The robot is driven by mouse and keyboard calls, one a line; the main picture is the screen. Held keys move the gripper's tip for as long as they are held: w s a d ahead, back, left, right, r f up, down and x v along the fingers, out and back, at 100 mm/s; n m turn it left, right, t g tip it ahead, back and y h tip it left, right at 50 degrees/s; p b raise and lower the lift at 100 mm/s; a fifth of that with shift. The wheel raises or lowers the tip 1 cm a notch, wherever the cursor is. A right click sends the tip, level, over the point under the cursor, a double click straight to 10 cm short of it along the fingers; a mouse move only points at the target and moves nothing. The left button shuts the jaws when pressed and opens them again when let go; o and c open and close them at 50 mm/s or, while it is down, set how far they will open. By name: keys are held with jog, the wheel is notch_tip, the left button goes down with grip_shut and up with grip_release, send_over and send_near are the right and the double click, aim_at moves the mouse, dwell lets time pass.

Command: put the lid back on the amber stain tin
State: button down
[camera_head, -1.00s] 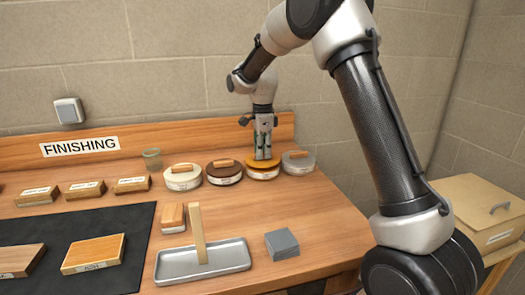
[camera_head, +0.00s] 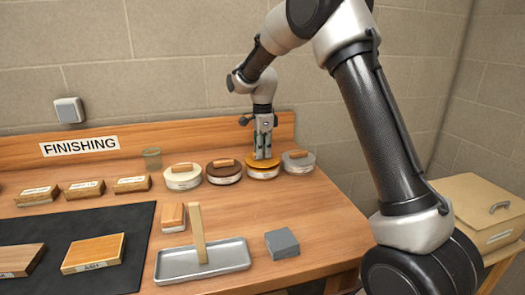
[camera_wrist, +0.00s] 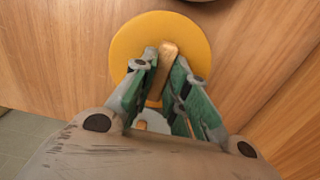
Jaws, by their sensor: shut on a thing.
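The amber lid (camera_head: 250,163) is a yellow-orange disc and sits at the top of the amber stain tin (camera_head: 263,176), in line with it. Whether it is fully seated or just above the rim is too small to tell. My gripper (camera_head: 263,154) is above the lid, pointing down, and shut on its wooden handle. In the wrist view the lid (camera_wrist: 135,42) shows as a wide disc, with the handle (camera_wrist: 167,55) between the green fingers of my gripper (camera_wrist: 163,68). The tin is hidden under the lid there.
A dark brown tin (camera_head: 224,172) and a white tin (camera_head: 183,178) stand to the left, a grey tin (camera_head: 299,163) close on the right. A metal tray (camera_head: 203,262) with an upright wooden stick and a grey block (camera_head: 282,243) lie nearer. The bench's right front is clear.

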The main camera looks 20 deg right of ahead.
jog(key=shift+f, duration=0.1)
dwell(0.7)
jog(key=c, duration=0.9)
grip_release()
jog(key=shift+o, duration=0.2)
jog(key=shift+r, duration=3.5)
grip_shut()
jog(key=shift+f, duration=0.15)
